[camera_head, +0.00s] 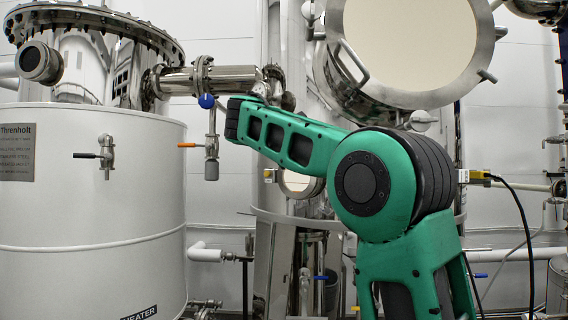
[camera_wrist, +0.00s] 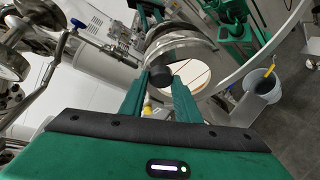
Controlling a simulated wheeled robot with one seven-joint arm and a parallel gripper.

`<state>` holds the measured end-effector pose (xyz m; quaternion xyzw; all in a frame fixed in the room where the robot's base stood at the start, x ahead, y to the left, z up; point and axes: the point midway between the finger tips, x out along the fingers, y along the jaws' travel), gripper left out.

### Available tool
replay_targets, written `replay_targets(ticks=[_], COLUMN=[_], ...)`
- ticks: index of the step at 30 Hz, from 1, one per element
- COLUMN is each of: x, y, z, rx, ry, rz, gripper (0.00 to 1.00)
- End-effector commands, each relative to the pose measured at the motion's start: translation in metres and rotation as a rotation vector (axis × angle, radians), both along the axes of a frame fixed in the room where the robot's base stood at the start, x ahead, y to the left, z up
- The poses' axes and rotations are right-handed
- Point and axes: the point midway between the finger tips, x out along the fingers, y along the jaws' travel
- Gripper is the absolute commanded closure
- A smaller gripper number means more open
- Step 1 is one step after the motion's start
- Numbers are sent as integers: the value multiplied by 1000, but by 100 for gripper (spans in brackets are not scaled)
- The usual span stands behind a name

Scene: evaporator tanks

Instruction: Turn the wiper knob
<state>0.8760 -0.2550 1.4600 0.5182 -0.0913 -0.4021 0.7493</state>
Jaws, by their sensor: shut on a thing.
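The wiper knob, a short dark round knob (camera_wrist: 160,78), shows in the wrist view in front of a round sight glass with a metal rim (camera_wrist: 187,50). My gripper (camera_wrist: 159,82) has its two green fingers on either side of the knob and is shut on it. Part of the knob is hidden by the fingers. In the head view my green arm covers the middle, and neither my gripper nor the knob can be made out there.
A white tank (camera_head: 90,235) with valve handles stands at the left. A metal pipe with a blue ball-ended handle (camera_head: 206,101) runs close to my arm. A large round hatch (camera_head: 420,45) is at the upper right. A grey bucket (camera_wrist: 262,85) stands on the floor.

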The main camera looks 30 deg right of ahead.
Motion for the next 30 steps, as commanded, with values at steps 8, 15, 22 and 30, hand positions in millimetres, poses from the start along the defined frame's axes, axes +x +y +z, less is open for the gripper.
replay_targets(ticks=[8,15,22,30], x=[3,1,-12,-43], y=[3,2,16,52], z=[0,1,6,20], rx=[-2,0,-1,0], ry=[-1,-2,-3,-3], rz=[9,4,6,7], gripper=[52,52,52,52])
